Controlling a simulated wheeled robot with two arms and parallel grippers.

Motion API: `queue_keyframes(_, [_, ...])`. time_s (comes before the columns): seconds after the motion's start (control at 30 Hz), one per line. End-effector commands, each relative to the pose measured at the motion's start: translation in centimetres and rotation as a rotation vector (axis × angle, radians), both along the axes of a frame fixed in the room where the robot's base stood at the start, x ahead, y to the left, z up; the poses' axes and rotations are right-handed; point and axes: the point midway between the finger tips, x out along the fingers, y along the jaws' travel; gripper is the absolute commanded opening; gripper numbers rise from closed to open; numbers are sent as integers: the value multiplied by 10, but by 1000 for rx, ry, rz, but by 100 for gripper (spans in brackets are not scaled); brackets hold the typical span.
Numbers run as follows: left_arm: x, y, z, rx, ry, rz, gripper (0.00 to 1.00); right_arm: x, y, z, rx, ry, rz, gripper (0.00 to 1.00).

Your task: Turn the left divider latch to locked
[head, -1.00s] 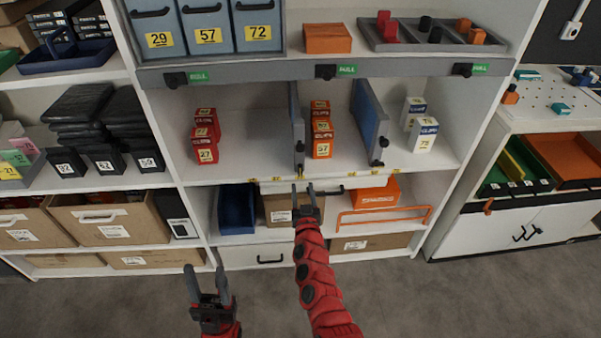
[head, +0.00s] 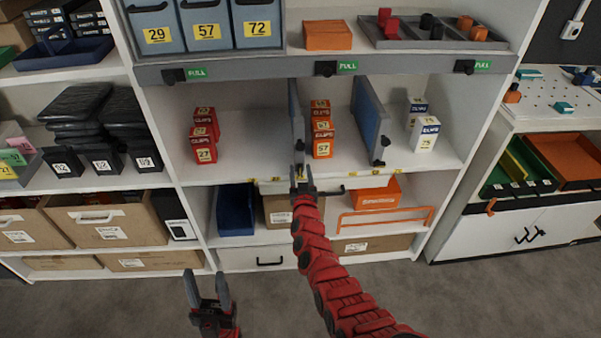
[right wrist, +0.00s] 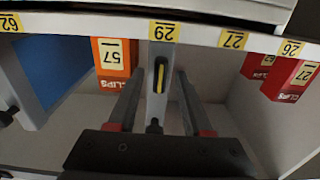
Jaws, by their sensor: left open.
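The left divider (head: 294,110) is a grey-blue upright panel on the middle shelf, between red and orange boxes. Its latch (head: 299,147) is a small dark piece at the panel's front edge; in the right wrist view, the latch (right wrist: 160,77) shows as a dark upright strip with yellow on it. My right gripper (head: 302,180) is just below and in front of this divider. In the right wrist view, the fingers of the right gripper (right wrist: 158,82) are apart, one on each side of the divider's front end. I cannot tell contact. My left gripper (head: 206,276) is open and empty, low over the floor.
A second divider (head: 369,115) stands to the right. Red boxes (head: 204,135), orange boxes (head: 321,135) and white boxes (head: 424,133) stand on the middle shelf. A blue bin (head: 236,210) and an orange bin (head: 379,195) sit below.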

Motion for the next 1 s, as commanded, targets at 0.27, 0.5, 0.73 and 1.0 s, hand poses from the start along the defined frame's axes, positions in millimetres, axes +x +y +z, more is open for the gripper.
queue_keyframes(0.27, [0, 0, 0, 0, 0, 0, 50, 0, 0, 0, 0, 0, 0, 1])
queue_keyframes(0.5, [0, 0, 0, 0, 0, 0, 50, 0, 0, 0, 0, 0, 0, 0])
queue_keyframes(0.73, [0, 0, -2, 0, 0, 0, 50, 0, -1, 0, 26, 1, -1, 0])
queue_keyframes(1.0, [0, 0, -11, 0, 0, 0, 50, 0, -3, -2, 169, 12, -4, 0])
